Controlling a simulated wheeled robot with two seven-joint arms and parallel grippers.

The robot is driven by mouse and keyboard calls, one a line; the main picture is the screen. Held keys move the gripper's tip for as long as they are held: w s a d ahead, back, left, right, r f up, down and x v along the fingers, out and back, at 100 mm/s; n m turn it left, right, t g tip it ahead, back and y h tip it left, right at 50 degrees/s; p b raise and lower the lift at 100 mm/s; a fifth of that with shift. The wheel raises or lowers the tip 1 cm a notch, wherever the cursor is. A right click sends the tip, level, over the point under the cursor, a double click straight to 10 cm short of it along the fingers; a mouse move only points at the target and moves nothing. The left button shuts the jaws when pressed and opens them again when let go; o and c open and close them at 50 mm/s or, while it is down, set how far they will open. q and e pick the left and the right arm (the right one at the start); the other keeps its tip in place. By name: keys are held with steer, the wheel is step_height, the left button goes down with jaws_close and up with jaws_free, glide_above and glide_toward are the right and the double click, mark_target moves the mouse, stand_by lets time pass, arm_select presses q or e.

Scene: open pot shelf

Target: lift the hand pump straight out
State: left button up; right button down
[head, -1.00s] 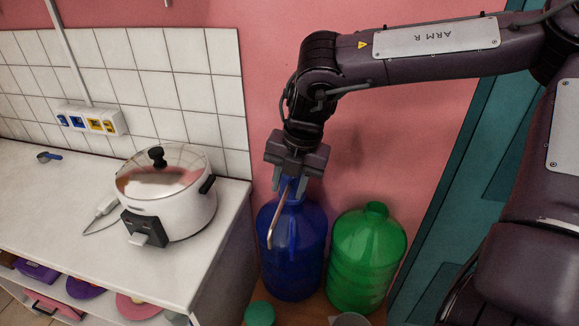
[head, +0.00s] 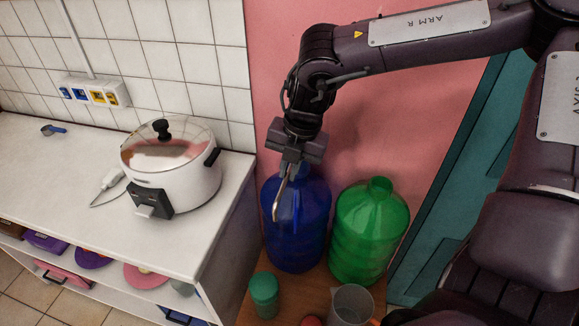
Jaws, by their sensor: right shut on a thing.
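The hand pump (head: 280,199) shows as a thin, pale, bent spout at the neck of the blue bottle (head: 298,235). My right gripper (head: 292,163) points down over that neck and is shut on the pump's top. The gripper hides the pump's head and most of the bottle's mouth. I cannot tell how far the pump's tube reaches into the bottle. My left gripper is not in view.
A green bottle (head: 369,235) stands right of the blue one. A green lidded jar (head: 264,293) and a clear jug (head: 350,306) stand in front. A white cooker (head: 172,172) sits on the counter (head: 60,185) at left. Pink wall lies behind.

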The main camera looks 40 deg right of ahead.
steer(key=c, duration=1.4)
jaws_free()
steer(key=shift+c, duration=0.2)
step_height(320, 180, up, 8)
steer(key=s+d+b, duration=0.1)
steer(key=shift+f, duration=0.15)
steer(key=shift+s, duration=0.1)
